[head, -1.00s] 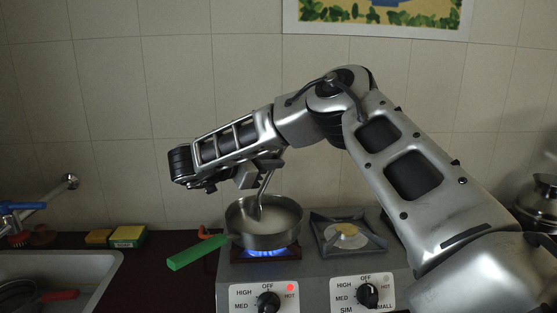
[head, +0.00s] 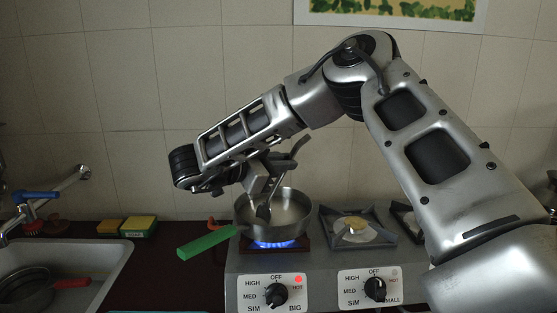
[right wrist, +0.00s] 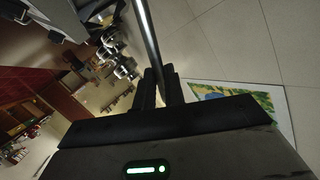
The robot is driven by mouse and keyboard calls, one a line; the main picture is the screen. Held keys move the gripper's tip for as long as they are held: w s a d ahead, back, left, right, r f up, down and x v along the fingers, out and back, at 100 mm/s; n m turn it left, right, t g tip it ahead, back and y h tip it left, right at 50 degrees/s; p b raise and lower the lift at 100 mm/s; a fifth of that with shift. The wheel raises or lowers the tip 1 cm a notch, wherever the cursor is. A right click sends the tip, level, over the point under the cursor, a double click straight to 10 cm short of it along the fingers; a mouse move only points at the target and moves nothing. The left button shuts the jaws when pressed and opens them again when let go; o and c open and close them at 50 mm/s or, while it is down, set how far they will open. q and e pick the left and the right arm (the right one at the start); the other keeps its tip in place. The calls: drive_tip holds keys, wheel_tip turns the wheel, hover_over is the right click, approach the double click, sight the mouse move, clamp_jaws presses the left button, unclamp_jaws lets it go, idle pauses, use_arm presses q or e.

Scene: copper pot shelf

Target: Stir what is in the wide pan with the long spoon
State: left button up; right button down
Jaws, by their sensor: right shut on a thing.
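The wide pan (head: 244,222) is a steel pan with a green handle (head: 205,243) pointing left. It sits on the left burner over a blue flame and holds a pale, whitish content (head: 290,212). My right gripper (head: 264,180) is above the pan's far rim, shut on the long grey spoon (head: 263,211). The spoon's lower end is in the pan, left of its middle; its handle leans up to the right. The right wrist view shows the handle (right wrist: 147,35) running between the fingers (right wrist: 160,88). My left gripper is out of view.
The right burner (head: 358,231) has no pot on it. Front knobs (head: 275,295) face me. A sink (head: 112,268) with a tap (head: 60,189) and a dark pan is at left. The tiled wall is close behind the stove.

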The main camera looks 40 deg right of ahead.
drive_tip(key=shift+w+d, duration=0.15)
drive_tip(key=shift+d, duration=0.75)
drive_tip(key=shift+w+d, duration=0.1)
drive_tip(key=shift+d, duration=0.8)
idle(0.5)
